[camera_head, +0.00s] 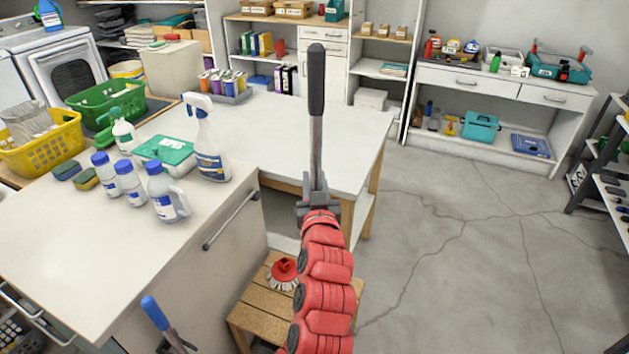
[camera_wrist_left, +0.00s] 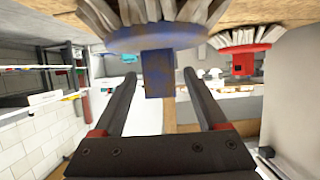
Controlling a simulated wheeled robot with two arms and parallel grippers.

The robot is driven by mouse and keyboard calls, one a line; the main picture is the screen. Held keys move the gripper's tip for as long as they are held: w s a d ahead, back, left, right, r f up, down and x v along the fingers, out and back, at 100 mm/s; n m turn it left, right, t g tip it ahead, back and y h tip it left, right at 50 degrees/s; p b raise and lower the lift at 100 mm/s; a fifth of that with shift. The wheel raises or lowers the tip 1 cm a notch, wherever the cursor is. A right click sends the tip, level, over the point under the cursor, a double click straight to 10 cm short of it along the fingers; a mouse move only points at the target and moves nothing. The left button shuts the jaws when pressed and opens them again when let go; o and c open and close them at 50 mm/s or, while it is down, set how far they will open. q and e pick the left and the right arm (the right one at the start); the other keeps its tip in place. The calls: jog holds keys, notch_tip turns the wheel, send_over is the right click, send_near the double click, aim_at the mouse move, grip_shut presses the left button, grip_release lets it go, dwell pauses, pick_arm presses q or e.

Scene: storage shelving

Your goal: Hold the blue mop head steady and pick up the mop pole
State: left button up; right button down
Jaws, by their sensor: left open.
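The blue mop head (camera_wrist_left: 150,38) shows in the left wrist view, which looks upside down: bristles at the top against wood, a blue socket hanging below. My left gripper (camera_wrist_left: 160,76) is open, with the socket between or just beyond its fingertips; I cannot tell whether they touch. Neither the blue mop head nor my left gripper can be made out in the head view. My right gripper (camera_head: 318,195), on the red arm, is shut on the mop pole (camera_head: 316,110). The pole stands nearly upright, its black grip at the top; its lower part is hidden by the arm.
A red brush head (camera_head: 284,272) rests on the wooden stool (camera_head: 258,312); it also shows in the left wrist view (camera_wrist_left: 243,62). A white worktop (camera_head: 60,240) with bottles stands left. A blue-ended handle (camera_head: 154,312) rises beside it. Open cracked floor (camera_head: 460,260) lies right.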

pick_arm(q)
jog(key=shift+s, duration=0.1)
jog(key=shift+s+a+f, duration=0.1)
jog(key=shift+s+a, duration=0.05)
jog(key=shift+v, duration=1.25)
jog(key=v, duration=0.9)
